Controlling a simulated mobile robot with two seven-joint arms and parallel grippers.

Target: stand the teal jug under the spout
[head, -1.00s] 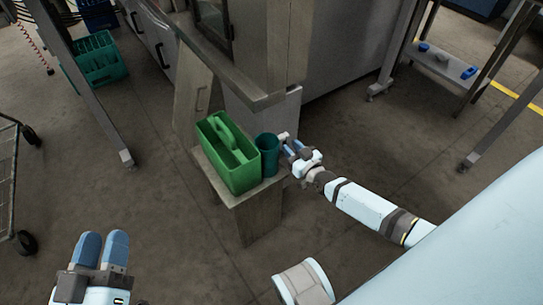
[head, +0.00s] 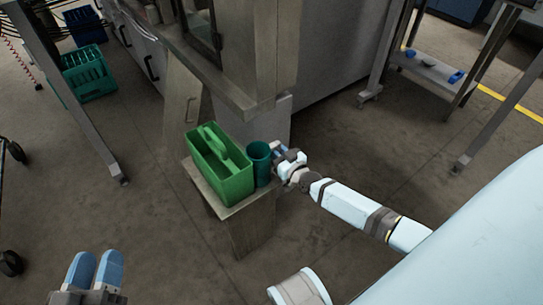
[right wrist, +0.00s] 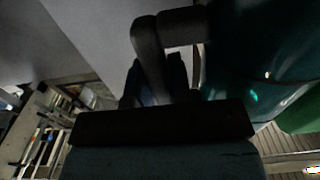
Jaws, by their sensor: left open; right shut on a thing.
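The teal jug (head: 260,166) is upright at the right end of a small stand, beside a green caddy. I cannot tell whether its base touches the stand top. My right gripper (head: 280,152) is at the jug's right side, shut on its handle. In the right wrist view the jug (right wrist: 265,60) fills the upper right, and its dark handle (right wrist: 150,50) runs down between the fingers. My left gripper (head: 96,270) is open and empty at the lower left, far from the jug. I cannot make out a spout.
The green caddy (head: 225,178) with a carry handle stands close on the jug's left. Both are over the small stand (head: 252,222). A grey machine ledge (head: 215,85) overhangs just behind. Teal and blue crates (head: 88,75) lie far left.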

